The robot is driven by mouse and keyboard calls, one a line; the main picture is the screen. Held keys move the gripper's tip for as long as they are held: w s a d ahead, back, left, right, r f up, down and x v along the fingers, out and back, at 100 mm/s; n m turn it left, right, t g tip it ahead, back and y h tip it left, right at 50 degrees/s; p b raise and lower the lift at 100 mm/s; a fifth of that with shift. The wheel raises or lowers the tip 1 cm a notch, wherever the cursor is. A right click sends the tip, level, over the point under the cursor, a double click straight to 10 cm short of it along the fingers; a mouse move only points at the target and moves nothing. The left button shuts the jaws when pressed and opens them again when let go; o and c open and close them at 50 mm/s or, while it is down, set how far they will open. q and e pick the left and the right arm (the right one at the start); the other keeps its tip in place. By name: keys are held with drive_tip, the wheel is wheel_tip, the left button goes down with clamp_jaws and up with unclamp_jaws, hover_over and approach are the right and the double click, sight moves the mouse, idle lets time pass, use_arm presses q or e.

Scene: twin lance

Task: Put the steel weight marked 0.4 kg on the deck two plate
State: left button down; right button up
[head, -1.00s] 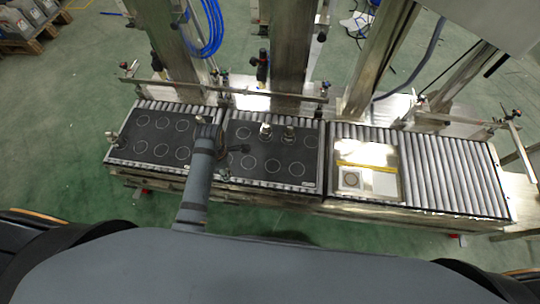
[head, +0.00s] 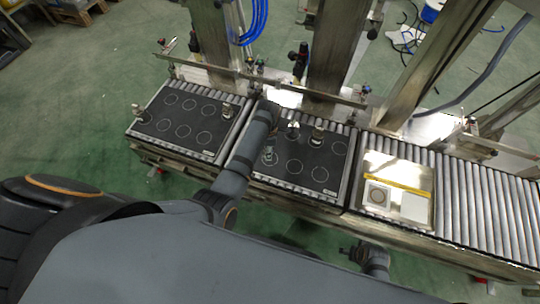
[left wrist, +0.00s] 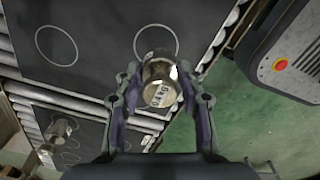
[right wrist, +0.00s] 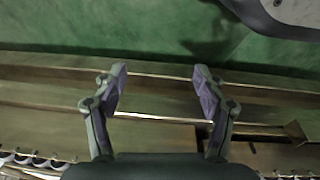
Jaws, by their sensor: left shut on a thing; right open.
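My left gripper (head: 269,147) is shut on a steel weight (left wrist: 160,82) near the front left corner of the middle black plate (head: 312,160). The weight's marking is upside down in the left wrist view and seems to read 0.4. A drawn circle (left wrist: 157,42) lies just beside the weight there; whether the weight touches the plate I cannot tell. Another black plate with circles (head: 180,122) lies to the left. The plate labels are too small to read. My right gripper (right wrist: 160,95) is open and empty, low in front of the conveyor.
Weights also stand at the left plate's left edge (head: 143,113) and right side (head: 228,111). A metal tray (head: 368,208) lies on the rollers at right. Steel posts rise behind.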

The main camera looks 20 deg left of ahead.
use_arm(q)
drive_tip(key=shift+w+f, duration=0.1)
drive_tip(key=shift+w, duration=0.05)
drive_tip(key=shift+w+d+f+b, duration=0.15)
drive_tip(key=shift+f+b, duration=0.25)
drive_tip(key=shift+f, duration=0.55)
drive_tip(key=shift+w+f+b, duration=0.1)
drive_tip(key=shift+f+b, duration=0.3)
drive_tip(key=shift+f, duration=0.5)
use_arm(e)
drive_tip(key=shift+w+a+r, duration=0.25)
drive_tip(key=shift+w+r, duration=0.05)
drive_tip(key=shift+r, duration=0.55)
drive_tip(key=shift+w+a+r, duration=0.25)
drive_tip(key=shift+w+r, duration=0.1)
drive_tip(key=shift+r, duration=0.55)
drive_tip(key=shift+w+a+r, duration=0.25)
drive_tip(key=shift+w+r, duration=0.05)
drive_tip(key=shift+r, duration=0.55)
use_arm(q)
drive_tip(key=shift+f, duration=0.1)
drive_tip(key=c, duration=0.8)
unclamp_jaws()
use_arm(e)
drive_tip(key=shift+r, duration=0.1)
drive_tip(key=shift+w, duration=0.1)
